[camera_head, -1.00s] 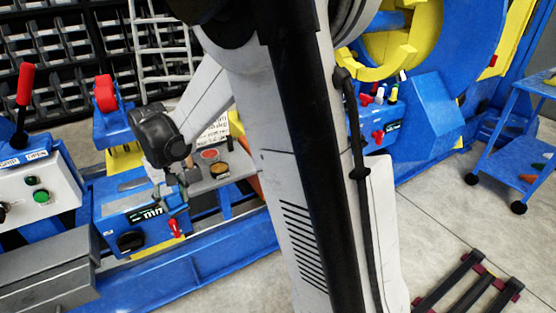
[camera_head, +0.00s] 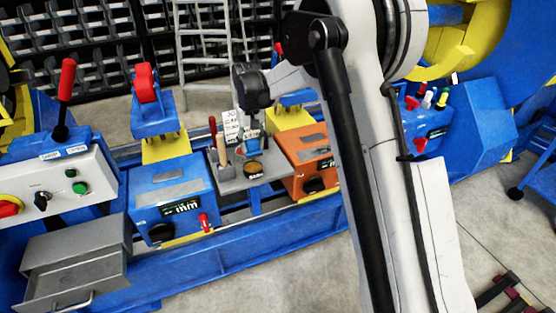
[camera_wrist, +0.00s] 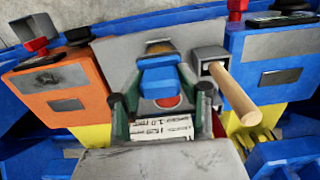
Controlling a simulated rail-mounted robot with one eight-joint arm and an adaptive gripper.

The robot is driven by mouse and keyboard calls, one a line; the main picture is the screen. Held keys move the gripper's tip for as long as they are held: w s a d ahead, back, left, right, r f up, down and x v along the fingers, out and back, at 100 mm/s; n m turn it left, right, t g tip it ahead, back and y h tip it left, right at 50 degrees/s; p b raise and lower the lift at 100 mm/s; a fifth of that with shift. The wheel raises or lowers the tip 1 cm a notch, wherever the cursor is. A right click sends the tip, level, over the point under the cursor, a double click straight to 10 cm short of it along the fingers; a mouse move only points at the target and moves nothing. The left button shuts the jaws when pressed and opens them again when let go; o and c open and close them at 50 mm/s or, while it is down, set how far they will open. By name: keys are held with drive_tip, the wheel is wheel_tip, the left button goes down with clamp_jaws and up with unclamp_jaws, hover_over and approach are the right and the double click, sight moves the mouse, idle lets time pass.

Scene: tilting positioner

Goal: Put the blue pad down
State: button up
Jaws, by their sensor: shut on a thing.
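My gripper (camera_wrist: 160,82) is shut on the blue pad (camera_wrist: 160,76), which sits between its two fingertips in the wrist view. The pad is over the grey tray (camera_wrist: 112,58); I cannot tell whether it touches. A red round spot (camera_wrist: 168,102) shows just below the pad, partly covered by it.
A wooden handle (camera_wrist: 233,95) stands in a grey holder beside the pad. A round dish (camera_head: 253,169) is at the tray's front and a white printed card (camera_head: 232,125) at its back. A blue unit (camera_head: 170,195) and an orange unit (camera_head: 308,155) flank the tray.

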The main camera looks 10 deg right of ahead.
drive_tip(key=w+d+f, duration=0.1)
drive_tip(key=d+f, duration=0.1)
drive_tip(key=d, duration=0.1)
drive_tip(key=w+d+f+b, duration=0.1)
drive_tip(key=w+d+f, duration=0.1)
drive_tip(key=d, duration=0.1)
drive_tip(key=w+d+f+b, duration=0.1)
drive_tip(key=d+f, duration=0.1)
drive_tip(key=d, duration=0.1)
drive_tip(key=shift+w+d+f, duration=0.3)
drive_tip(key=shift+w+d, duration=0.1)
drive_tip(key=shift+f+b, duration=0.75)
drive_tip(key=shift+f, duration=1.25)
drive_tip(key=shift+f, duration=0.15)
drive_tip(key=o, duration=1.3)
drive_tip(key=shift+o, duration=0.2)
